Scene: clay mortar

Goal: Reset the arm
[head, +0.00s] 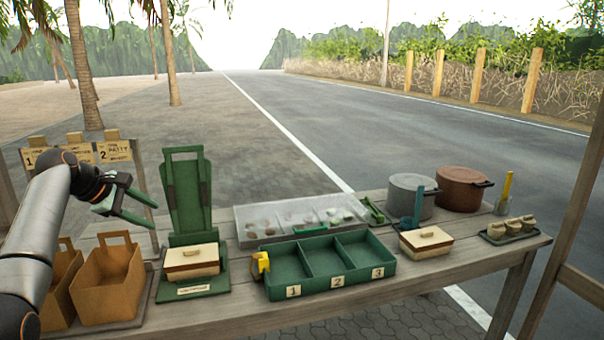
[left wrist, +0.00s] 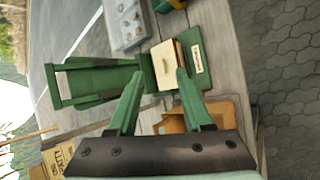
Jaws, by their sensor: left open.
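My left gripper (head: 148,210) hangs in the air at the left of the table, beside the green upright stand (head: 187,190). Its two green fingers are apart with nothing between them. In the left wrist view the open fingers (left wrist: 158,84) point toward a cream lidded box (left wrist: 164,68) on the stand's green base, with a gap in between. In the head view that box (head: 191,262) sits closed on the base in front of the stand. My right gripper is in neither view.
The wooden table (head: 410,290) holds a green tray (head: 345,282) with numbered compartments, a clear sectioned tray (head: 243,243), another lidded box (head: 425,241), a grey pot (head: 408,192) and a brown pot (head: 461,188). Brown paper bags (head: 108,284) stand at the left below my gripper.

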